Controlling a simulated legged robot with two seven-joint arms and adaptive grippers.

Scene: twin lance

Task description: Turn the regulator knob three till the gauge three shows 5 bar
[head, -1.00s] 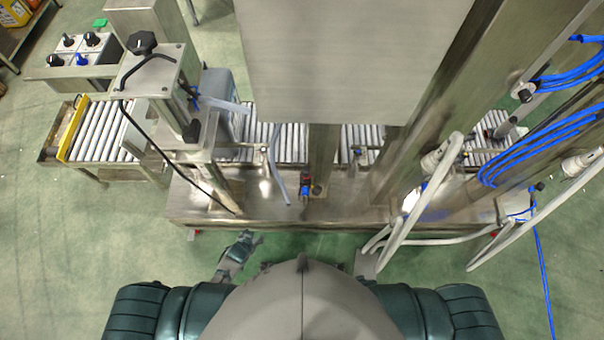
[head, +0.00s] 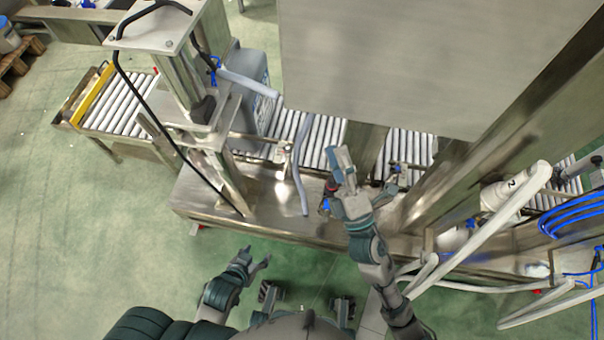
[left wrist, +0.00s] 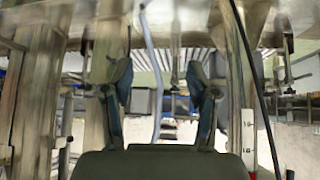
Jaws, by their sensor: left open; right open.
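I cannot make out regulator knob three or gauge three in either view. A small red and blue fitting (head: 326,198) sits on the steel machine bed in the head view, too small to identify; my right gripper (head: 364,170) is just right of it, over the bed, open, with nothing seen between its fingers. My left gripper (head: 258,256) is open and empty in front of the bed's near edge, over the green floor. In the left wrist view its two fingers (left wrist: 161,78) are spread apart, with blurred machine parts beyond.
The steel bed (head: 262,219) runs across with a roller conveyor (head: 312,143) behind it. A large steel panel (head: 400,60) hangs over the middle. A steel column stand (head: 182,90) is at left. White hoses (head: 500,218) and blue tubes (head: 575,215) crowd the right.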

